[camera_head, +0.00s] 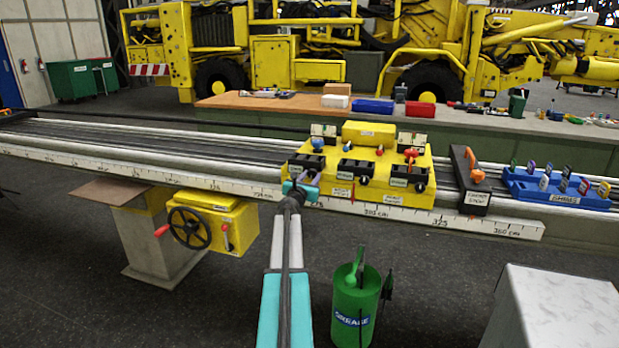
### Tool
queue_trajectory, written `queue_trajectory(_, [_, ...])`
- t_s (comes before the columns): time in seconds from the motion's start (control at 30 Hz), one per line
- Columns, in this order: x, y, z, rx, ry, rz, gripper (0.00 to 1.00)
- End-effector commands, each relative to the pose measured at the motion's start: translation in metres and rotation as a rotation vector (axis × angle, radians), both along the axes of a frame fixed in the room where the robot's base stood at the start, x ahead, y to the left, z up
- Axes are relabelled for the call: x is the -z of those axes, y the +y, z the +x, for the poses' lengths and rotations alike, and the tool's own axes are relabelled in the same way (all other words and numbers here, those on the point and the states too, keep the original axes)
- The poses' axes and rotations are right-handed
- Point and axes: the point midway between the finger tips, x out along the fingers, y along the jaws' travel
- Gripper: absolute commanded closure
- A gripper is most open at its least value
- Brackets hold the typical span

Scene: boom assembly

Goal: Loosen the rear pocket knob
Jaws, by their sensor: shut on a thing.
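A yellow carriage block (342,190) sits on the long rail, with several black pockets along its front. The left pocket (306,162), the middle pocket (355,168) and the right pocket (408,174) each face me. Small dark knobs show below the middle pocket (365,180) and the right pocket (420,187). My gripper (301,185) is at the front of the left pocket, shut on what appears to be that pocket's knob. My fingers hide most of this knob, so its turn cannot be seen. The labels are too small to read surely.
A white ruler strip (480,226) runs along the rail's front edge. A black stop with an orange lever (474,195) and a blue tray (545,190) stand right of the carriage. A yellow handwheel box (235,225) hangs left; a green grease can (354,305) stands below.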

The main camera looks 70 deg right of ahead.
Motion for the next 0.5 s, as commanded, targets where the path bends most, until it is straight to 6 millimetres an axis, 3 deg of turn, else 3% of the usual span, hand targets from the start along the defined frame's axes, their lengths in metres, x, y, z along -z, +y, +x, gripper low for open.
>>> queue_trajectory(0.47, [-0.0041, -0.0022, -0.005, 0.011, 0.021, -0.006, 0.9])
queue_trajectory(0.5, [-0.004, -0.0022, -0.005, 0.011, 0.021, -0.006, 0.66])
